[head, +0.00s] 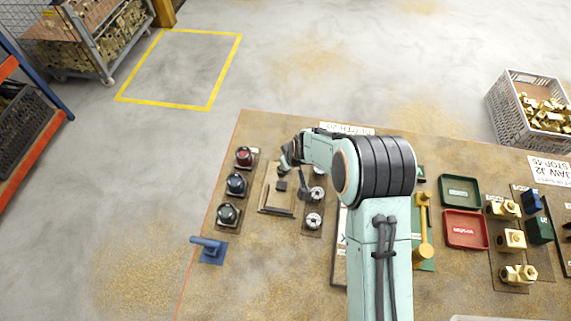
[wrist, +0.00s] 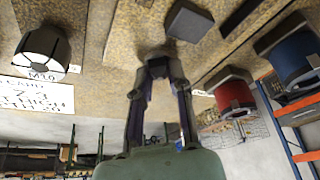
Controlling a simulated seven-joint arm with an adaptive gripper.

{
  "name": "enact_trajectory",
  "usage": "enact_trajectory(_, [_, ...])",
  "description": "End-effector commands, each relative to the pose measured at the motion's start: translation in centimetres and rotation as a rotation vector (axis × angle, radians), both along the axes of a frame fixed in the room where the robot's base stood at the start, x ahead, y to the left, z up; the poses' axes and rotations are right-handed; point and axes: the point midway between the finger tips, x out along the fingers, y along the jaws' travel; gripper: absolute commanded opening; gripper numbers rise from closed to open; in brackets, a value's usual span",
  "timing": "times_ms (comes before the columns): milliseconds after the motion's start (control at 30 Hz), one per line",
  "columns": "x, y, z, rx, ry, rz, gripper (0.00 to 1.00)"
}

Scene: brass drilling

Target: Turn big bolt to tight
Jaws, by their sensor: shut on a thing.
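My gripper (head: 290,166) is low over the left part of the bench, between the coloured knobs and the round metal chucks. In the wrist view my gripper (wrist: 156,68) has its fingers closed together on a small dark piece (wrist: 153,54), mostly hidden by the fingertips; I cannot tell what it is. Several brass pieces stand at the right of the bench, including a hex-ended one (head: 518,274), a middle one (head: 513,240) and an upper one (head: 503,209). I cannot tell which is the big bolt. My gripper is far from them.
A red knob (head: 244,156), blue knob (head: 236,184) and green knob (head: 228,213) stand left of my gripper. An M10-marked chuck (wrist: 42,52) is on the other side. Red tray (head: 465,243), green tray (head: 460,178) and a yellow lever (head: 423,225) are right of my arm.

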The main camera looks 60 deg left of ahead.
Motion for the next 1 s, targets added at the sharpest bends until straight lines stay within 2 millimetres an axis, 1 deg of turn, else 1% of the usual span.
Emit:
enact_trajectory(200, [-0.05, -0.02, -0.08, -0.001, -0.001, -0.115, 0.0])
enact_trajectory(400, [-0.05, -0.02, -0.08, -0.001, 0.0, -0.173, 0.0])
enact_trajectory(867, [-0.06, -0.01, -0.1, -0.001, 0.0, -0.188, 0.0])
enact_trajectory(900, [-0.06, -0.01, -0.1, -0.001, 0.0, -0.188, 0.27])
enact_trajectory(967, [-0.06, -0.02, -0.11, -0.001, 0.0, -0.188, 0.43])
enact_trajectory(1000, [-0.06, -0.02, -0.1, -0.001, 0.0, -0.188, 0.43])
